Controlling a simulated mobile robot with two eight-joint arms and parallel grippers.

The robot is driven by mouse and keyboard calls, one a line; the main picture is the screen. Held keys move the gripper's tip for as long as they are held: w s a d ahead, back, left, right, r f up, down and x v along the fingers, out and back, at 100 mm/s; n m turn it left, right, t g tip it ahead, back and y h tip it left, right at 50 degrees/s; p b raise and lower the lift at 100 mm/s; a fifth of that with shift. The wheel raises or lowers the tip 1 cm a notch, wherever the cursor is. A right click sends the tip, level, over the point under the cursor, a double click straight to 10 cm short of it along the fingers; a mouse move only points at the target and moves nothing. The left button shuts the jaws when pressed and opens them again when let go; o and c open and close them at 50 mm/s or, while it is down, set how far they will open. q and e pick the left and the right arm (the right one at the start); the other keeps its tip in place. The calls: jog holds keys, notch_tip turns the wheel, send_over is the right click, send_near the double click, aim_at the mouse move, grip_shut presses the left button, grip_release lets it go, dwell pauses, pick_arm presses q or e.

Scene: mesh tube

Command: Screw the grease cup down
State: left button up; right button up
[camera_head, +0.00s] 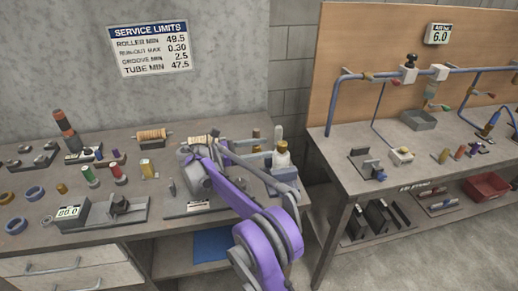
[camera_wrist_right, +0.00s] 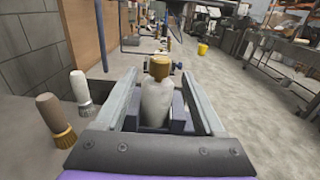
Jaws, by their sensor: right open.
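A pale bottle-shaped body with a brass-coloured cap (camera_wrist_right: 158,67) stands upright between the fingers of my right gripper (camera_wrist_right: 158,74). In the head view its cap (camera_head: 281,147) shows at the right end of the left bench. I cannot tell whether this is the grease cup. My right gripper (camera_head: 283,161) is open, with one finger on each side of the body and a visible gap to each. The fingers lie lower than the cap. My left gripper is not in view.
Two brushes (camera_wrist_right: 80,88) stand beside the gripper, on the left in the wrist view. The left bench (camera_head: 150,225) holds rings, rollers and a gauge block (camera_head: 70,212). A floor gap separates it from the right bench (camera_head: 350,187), which carries blue pipework (camera_head: 385,73).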

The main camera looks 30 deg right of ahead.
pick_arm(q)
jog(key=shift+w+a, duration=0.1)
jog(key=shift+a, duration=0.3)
pick_arm(e)
jog(key=shift+w+a, duration=0.1)
jog(key=shift+a, duration=0.25)
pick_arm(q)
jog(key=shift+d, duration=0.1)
pick_arm(e)
jog(key=shift+d, duration=0.1)
